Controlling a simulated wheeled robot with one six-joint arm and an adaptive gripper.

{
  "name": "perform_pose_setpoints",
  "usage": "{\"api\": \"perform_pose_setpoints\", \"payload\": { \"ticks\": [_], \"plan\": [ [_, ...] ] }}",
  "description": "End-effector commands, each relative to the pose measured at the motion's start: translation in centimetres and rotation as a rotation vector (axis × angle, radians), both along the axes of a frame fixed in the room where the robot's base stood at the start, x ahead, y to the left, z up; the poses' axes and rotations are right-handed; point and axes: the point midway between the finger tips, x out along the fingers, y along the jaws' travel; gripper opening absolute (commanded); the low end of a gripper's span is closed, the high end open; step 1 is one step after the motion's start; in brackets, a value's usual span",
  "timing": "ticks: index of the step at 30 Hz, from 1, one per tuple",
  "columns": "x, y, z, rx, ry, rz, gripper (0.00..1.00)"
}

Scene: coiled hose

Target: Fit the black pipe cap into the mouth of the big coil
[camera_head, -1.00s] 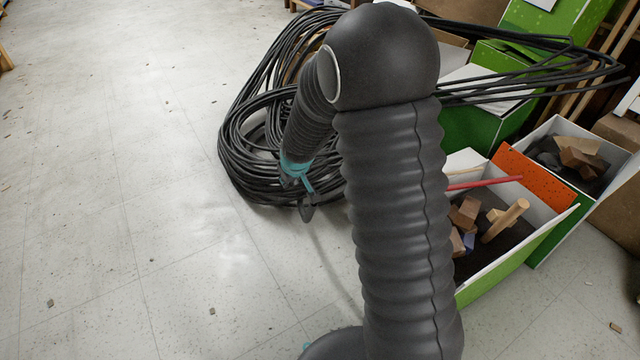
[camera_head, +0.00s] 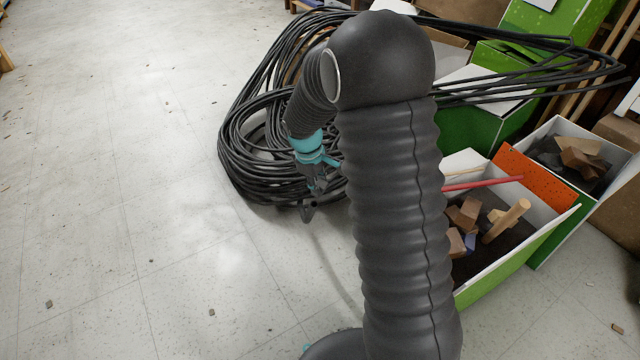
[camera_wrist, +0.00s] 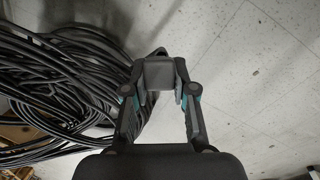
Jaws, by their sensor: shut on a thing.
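My gripper (camera_wrist: 160,88) is shut on a dark grey, square-looking piece, which I take to be the black pipe cap (camera_wrist: 159,75). In the head view my gripper (camera_head: 319,187) hangs at the front edge of the big coil (camera_head: 240,165), and the cap cannot be made out clearly there. A dark hose end (camera_head: 307,212), seemingly the coil's mouth, sticks out low at the coil's front, just below and left of my gripper. In the wrist view a bit of it (camera_wrist: 160,51) shows beyond the cap. Whether cap and mouth touch is hidden.
A box of wooden blocks (camera_head: 560,222) with an orange panel and a red stick stands to the right. Another box (camera_head: 545,135) and green boxes stand behind. Loose hose strands stretch across the back right. The floor (camera_head: 120,220) on the left is clear apart from small chips.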

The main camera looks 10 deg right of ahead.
Motion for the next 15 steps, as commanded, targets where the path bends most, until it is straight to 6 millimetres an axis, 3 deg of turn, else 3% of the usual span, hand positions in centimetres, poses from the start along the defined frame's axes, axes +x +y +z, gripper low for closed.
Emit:
{"api": "perform_pose_setpoints", "payload": {
  "ticks": [6,15],
  "plan": [
    [-0.1,0.0,0.3,0.0,0.0,-0.001,0.0],
    [0.5,0.2,-1.7,0.0,0.0,-0.001,0.0]
  ]
}}
